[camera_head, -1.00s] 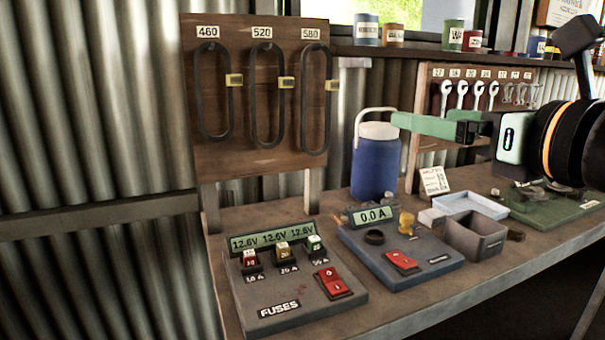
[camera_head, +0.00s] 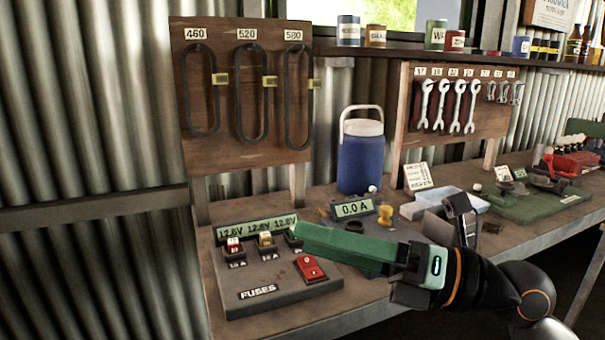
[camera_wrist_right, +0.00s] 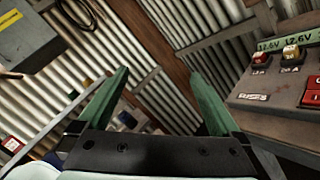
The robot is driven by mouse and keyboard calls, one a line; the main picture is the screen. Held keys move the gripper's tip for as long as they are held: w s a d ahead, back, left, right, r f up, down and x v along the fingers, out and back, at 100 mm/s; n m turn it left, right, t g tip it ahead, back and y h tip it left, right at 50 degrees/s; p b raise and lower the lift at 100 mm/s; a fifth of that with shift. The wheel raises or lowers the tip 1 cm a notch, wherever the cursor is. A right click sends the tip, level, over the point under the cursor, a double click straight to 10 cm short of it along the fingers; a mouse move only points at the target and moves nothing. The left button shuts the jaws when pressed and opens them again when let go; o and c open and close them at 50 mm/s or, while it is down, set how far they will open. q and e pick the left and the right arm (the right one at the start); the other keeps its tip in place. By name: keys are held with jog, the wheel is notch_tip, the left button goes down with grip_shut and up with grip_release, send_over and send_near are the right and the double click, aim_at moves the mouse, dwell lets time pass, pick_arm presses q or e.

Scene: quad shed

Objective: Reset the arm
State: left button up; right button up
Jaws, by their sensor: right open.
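My right gripper (camera_head: 300,240) reaches in from the right in the head view, low over the bench, with its green fingers pointing left. Its fingertips overlap the right end of the fuse panel (camera_head: 262,290) in the picture; I cannot tell whether they touch it. In the right wrist view the two green fingers of the right gripper (camera_wrist_right: 160,95) stand wide apart with nothing between them. The fuse panel also shows at the right of that view (camera_wrist_right: 275,95). My left gripper is in neither view.
The ammeter box (camera_head: 353,209) is partly hidden behind my right arm. A belt board (camera_head: 240,155) and a wrench board (camera_head: 455,140) rise behind.

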jog(key=w+d+f+m+t+h, duration=0.2)
jog(key=d+f+m+t+h, duration=0.25)
jog(key=f+m, duration=0.5)
jog(key=w+d+f+m+t+h, duration=0.25)
jog(key=f+m+t+h, duration=0.35)
jog(key=m, duration=0.6)
jog(key=w+d+f+m+t+h, duration=0.1)
jog(key=d+f+m+t+h, duration=0.2)
jog(key=f+m, duration=0.7)
jog(key=s+d+f+m+g+h, duration=0.1)
jog(key=s+f+m+g, duration=0.35)
jog(key=s+f, duration=0.55)
jog(key=s+f+m+g+h, duration=0.1)
jog(key=s+f+m+g, duration=0.35)
jog(key=f, duration=0.95)
pick_arm(q)
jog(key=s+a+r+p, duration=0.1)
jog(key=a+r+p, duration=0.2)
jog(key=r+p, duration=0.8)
jog(key=p, duration=0.3)
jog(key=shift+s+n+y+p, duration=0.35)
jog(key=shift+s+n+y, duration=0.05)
pick_arm(e)
jog(key=s+d+r, duration=0.3)
jog(key=s+r, duration=0.1)
jog(key=r, duration=0.6)
jog(key=shift+d+h, duration=0.2)
jog(key=shift+h, duration=0.25)
